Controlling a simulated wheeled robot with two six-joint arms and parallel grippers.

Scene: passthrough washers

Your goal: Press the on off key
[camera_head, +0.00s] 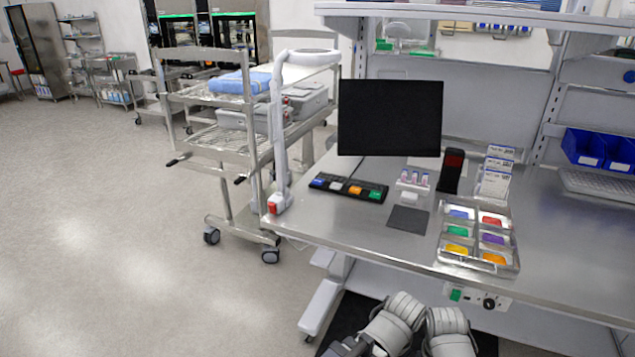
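A black key strip (349,187) lies on the steel table in front of the dark monitor, with blue, white, orange and green keys. A small control panel (474,299) sits under the table's front edge, with a green key (455,295) and a dark round knob (489,304). A lamp post's base by the table's left corner has a red part (273,203). No on/off label is readable, so I cannot tell which is the on off key. Parts of my two arms show at the bottom edge, below the table; neither gripper's fingers are in view.
The steel table (335,226) carries a monitor (390,118), a small vial rack (413,181), a dark mat (408,219) and a tray of coloured packets (477,262). A wheeled cart (226,190) stands left of the table. The floor further left is clear.

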